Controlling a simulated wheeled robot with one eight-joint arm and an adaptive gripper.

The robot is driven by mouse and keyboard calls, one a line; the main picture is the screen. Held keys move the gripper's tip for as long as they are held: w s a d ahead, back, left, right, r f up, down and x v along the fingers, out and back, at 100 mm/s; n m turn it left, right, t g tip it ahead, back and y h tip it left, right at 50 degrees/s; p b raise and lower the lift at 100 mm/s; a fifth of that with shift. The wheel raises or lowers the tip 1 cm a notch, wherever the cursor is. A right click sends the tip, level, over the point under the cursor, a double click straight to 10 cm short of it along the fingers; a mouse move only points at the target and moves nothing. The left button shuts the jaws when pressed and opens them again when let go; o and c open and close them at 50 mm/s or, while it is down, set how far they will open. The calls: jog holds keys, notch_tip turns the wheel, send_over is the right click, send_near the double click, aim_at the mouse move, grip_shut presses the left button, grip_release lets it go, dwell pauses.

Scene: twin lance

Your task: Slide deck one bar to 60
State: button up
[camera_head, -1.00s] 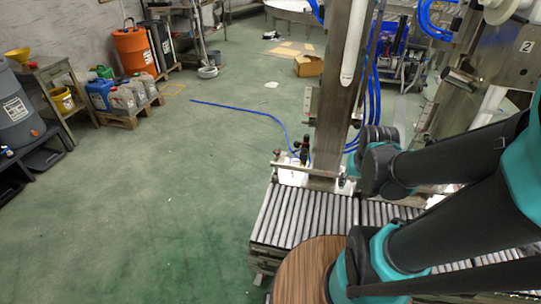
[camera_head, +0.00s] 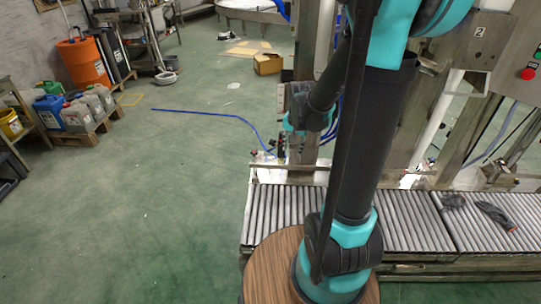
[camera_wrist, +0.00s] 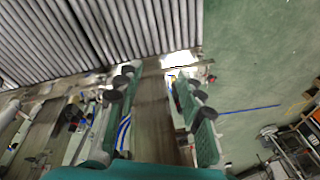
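A roller deck (camera_head: 405,222) crosses the head view, and its rollers fill the upper left of the wrist view (camera_wrist: 90,35). A thin metal bar (camera_head: 268,167) runs along its far edge at the left, by the steel column; I cannot tell whether this is the deck one bar. No scale or number 60 is readable. My gripper (camera_wrist: 155,78) is open and empty in the wrist view, its two fingers apart with the column behind the gap. In the head view my arm hides much of the column, and the gripper's fingers are not clear there.
A plate marked 2 (camera_head: 480,31) and a red button (camera_head: 528,73) are on the right machine. Dark gloves (camera_head: 495,215) lie on the rollers. A blue hose (camera_head: 205,113) lies on the floor.

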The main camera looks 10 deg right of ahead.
jog(key=w+f+m, duration=0.3)
jog(key=w, duration=0.5)
jog(key=m+g, duration=0.3)
jog(key=m, duration=0.7)
send_over(274, 166)
notch_tip(274, 166, down, 20)
jog(key=shift+w+r, duration=0.15)
jog(key=shift+r, duration=0.1)
jog(key=shift+w+f, duration=0.15)
jog(key=shift+f, duration=4.35)
jog(key=shift+c, duration=0.5)
grip_shut()
